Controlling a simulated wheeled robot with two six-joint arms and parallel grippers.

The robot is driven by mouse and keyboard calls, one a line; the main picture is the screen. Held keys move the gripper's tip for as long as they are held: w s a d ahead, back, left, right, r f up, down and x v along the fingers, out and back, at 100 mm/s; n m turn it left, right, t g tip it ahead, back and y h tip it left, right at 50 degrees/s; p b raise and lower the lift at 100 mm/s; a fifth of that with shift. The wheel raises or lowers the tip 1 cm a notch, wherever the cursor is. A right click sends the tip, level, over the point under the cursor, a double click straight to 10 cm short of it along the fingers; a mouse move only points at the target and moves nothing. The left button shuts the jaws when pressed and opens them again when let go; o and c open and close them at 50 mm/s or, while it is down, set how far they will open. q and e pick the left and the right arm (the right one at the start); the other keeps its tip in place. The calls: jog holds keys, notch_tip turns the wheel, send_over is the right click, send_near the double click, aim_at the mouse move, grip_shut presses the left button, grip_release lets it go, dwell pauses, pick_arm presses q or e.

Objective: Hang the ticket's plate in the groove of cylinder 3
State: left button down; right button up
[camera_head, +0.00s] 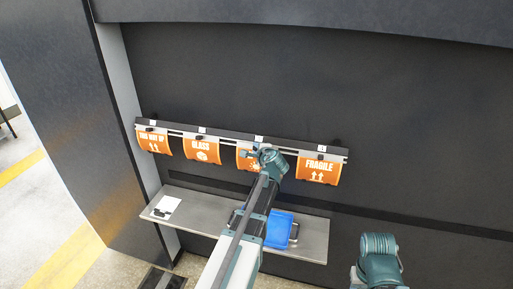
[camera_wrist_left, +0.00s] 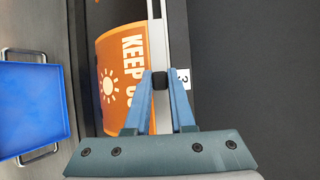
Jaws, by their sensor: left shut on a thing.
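The orange plate (camera_head: 243,161), with a white sun, is at the third place of the rack, partly hidden behind my left arm. In the left wrist view the plate (camera_wrist_left: 120,75) reads "KEEP", beside a white label "3" (camera_wrist_left: 183,78). Its edge lies along a pale metal strip (camera_wrist_left: 155,30); I cannot tell whether it sits in the groove. My left gripper (camera_wrist_left: 160,84) is shut on a small black grip at the plate's edge. It also shows in the head view (camera_head: 256,154). A white ticket (camera_head: 166,205) lies on the shelf. My right gripper's fingers are out of view.
Other orange plates hang on the rack: one at far left (camera_head: 155,145), "GLASS" (camera_head: 202,148) and "FRAGILE" (camera_head: 318,170). A blue tray (camera_head: 279,230) stands on the grey shelf (camera_head: 205,214) below. The dark wall rises close behind the rack.

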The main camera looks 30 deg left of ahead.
pick_arm(q)
jog(key=s, duration=0.1)
jog(key=s+r+p, duration=0.1)
jog(key=s+d+r, duration=0.1)
jog(key=shift+s+p, duration=0.35)
dwell(0.3)
jog(key=c, duration=1.4)
grip_release()
grip_shut()
jog(key=shift+f, duration=0.1)
notch_tip(320, 180, down, 16)
jog(key=b, duration=1.5)
jog(key=shift+b, duration=0.4)
jog(key=shift+s, duration=0.1)
